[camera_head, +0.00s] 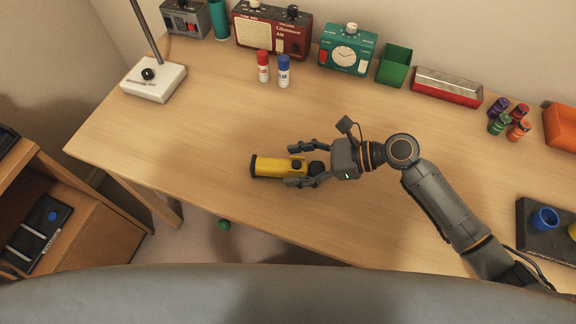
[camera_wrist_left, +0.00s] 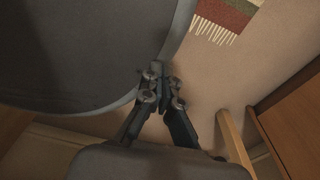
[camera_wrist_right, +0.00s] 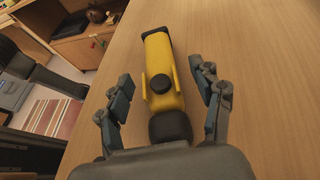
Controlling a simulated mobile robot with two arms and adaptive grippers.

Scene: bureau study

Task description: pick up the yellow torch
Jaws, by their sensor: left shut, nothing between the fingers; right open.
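The yellow torch (camera_head: 276,166) lies on its side on the wooden desk, near the desk's front edge. It has a black end cap, and in the right wrist view (camera_wrist_right: 165,72) a black button and a dark rear end show. My right gripper (camera_head: 296,164) is open, with one finger on each side of the torch's rear part. In the right wrist view a gap shows between each finger and the torch. My left gripper (camera_wrist_left: 160,75) is shut and empty, away from the desk, above the carpeted floor; it does not show in the head view.
Red (camera_head: 263,66) and blue (camera_head: 284,72) bottles stand behind the torch. A lamp base (camera_head: 154,80) is at the left. The desk left of the torch is clear.

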